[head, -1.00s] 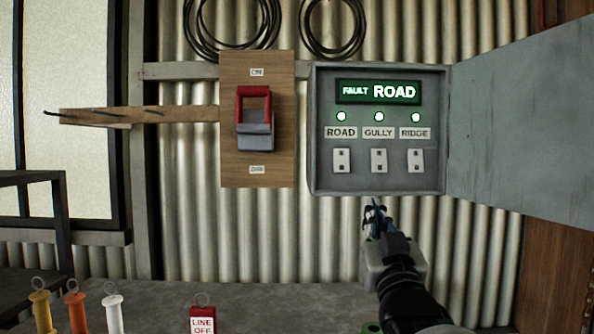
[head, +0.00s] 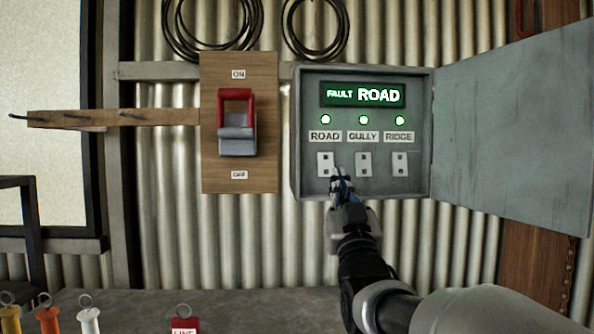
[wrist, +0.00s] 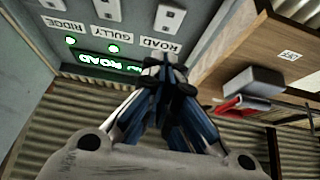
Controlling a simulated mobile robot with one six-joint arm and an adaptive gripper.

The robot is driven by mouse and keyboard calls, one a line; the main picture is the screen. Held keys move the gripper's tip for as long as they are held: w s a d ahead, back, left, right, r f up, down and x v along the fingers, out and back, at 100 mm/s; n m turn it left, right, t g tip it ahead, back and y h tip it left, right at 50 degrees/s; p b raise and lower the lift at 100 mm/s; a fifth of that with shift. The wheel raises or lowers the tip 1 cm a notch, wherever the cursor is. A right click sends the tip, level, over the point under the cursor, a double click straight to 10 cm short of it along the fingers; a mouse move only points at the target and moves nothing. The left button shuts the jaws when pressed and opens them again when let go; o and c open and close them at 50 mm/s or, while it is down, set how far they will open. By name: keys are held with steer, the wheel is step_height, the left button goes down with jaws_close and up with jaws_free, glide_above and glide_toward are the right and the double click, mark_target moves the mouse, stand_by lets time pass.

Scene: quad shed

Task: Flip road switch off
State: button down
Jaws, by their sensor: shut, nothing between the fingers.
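The road switch (head: 325,164) is a small white toggle plate under the ROAD label (head: 325,136), at the left of a row inside the open grey box. The green lamp (head: 326,119) above it is lit. My gripper (head: 340,176) is shut and empty, its tips at the lower right of the road switch in the head view. I cannot tell whether they touch it.
The gully switch (head: 363,163) and ridge switch (head: 400,163) sit to the right, with lit lamps. The display (head: 362,95) reads FAULT ROAD. The box door (head: 510,130) stands open at right. A red-handled main switch (head: 238,122) is on a wooden board at left.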

mark_target(327, 159)
steer(key=w, duration=0.2)
steer(key=w+r, duration=0.1)
steer(key=w, duration=0.2)
steer(key=w+p, duration=0.1)
steer(key=w, duration=0.2)
steer(key=shift+r, duration=0.35)
steer(key=shift+f, duration=0.1)
